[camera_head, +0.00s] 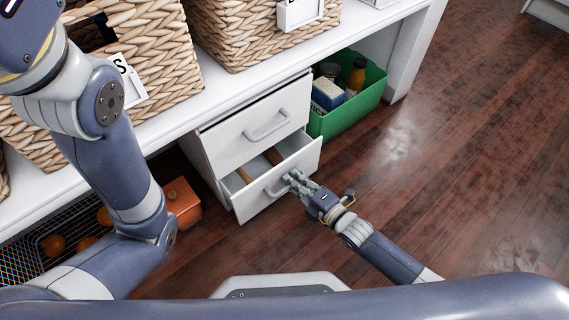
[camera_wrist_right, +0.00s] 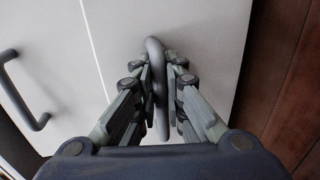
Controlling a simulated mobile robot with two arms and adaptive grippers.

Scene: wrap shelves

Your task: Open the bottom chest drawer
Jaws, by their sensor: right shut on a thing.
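The white chest (camera_head: 214,160) stands under the shelf, with two drawers showing. The bottom drawer (camera_head: 262,203) is pulled partly out, and brownish items show inside it. Its grey handle (camera_head: 277,190) is in the grip of my right gripper (camera_head: 297,181). In the right wrist view the bottom handle (camera_wrist_right: 157,80) stands between the two fingers of my right gripper (camera_wrist_right: 160,85), which are shut on it. The top drawer (camera_head: 262,120) is closed. My left arm crosses the left of the head view, but its gripper is out of frame.
A green bin (camera_head: 368,103) with bottles and boxes stands right of the chest. An orange box (camera_head: 182,203) and a wire basket (camera_head: 30,262) of oranges are to the left. Wicker baskets (camera_head: 150,45) stand on the shelf above. The wooden floor (camera_head: 450,170) at right is clear.

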